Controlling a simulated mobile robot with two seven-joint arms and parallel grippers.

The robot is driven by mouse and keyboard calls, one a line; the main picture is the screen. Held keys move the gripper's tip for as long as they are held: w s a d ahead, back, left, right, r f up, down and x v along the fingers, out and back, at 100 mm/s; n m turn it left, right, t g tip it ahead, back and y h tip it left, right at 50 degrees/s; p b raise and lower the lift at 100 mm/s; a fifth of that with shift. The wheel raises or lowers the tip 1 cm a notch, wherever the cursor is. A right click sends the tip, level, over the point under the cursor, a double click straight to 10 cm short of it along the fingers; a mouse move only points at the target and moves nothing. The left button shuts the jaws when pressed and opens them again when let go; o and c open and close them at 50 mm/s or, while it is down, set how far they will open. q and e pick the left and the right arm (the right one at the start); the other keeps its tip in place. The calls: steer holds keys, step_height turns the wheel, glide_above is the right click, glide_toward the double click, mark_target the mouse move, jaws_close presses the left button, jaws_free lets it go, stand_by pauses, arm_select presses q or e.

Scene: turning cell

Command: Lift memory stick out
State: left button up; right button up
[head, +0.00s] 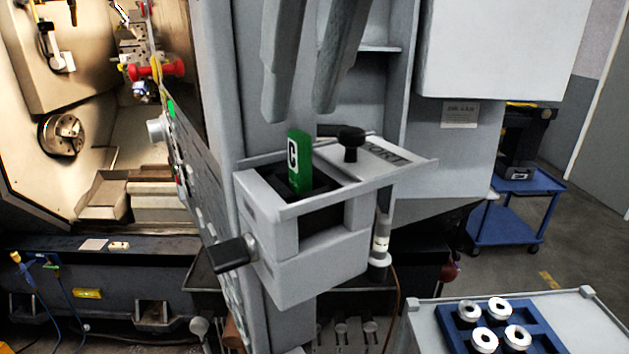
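The memory stick (299,160) is a green block with a white letter C on a black patch. It stands upright, slightly tilted, in the dark opening of a grey port box (310,272) on the side of the machine's panel. Its lower end is hidden inside the opening. My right gripper (300,110) comes down from the top of the view, its two grey fingers apart with nothing between them. Its fingertips appear just above the stick in the picture; I cannot tell the exact gap in depth. My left gripper is not in view.
A grey lid plate (400,165) with a black knob (350,143) lies to the right of the opening. A black handle (235,253) sticks out at the box's left. The lathe chuck (62,134) is far left. A blue tray (460,325) with several metal rings is lower right.

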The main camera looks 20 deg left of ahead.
mark_target(298, 130)
steer(key=shift+b+x, duration=2.05)
steer(key=shift+x, duration=0.5)
steer(key=shift+r, duration=0.1)
steer(key=shift+c, duration=0.3)
steer(key=shift+d, duration=0.1)
jaws_close()
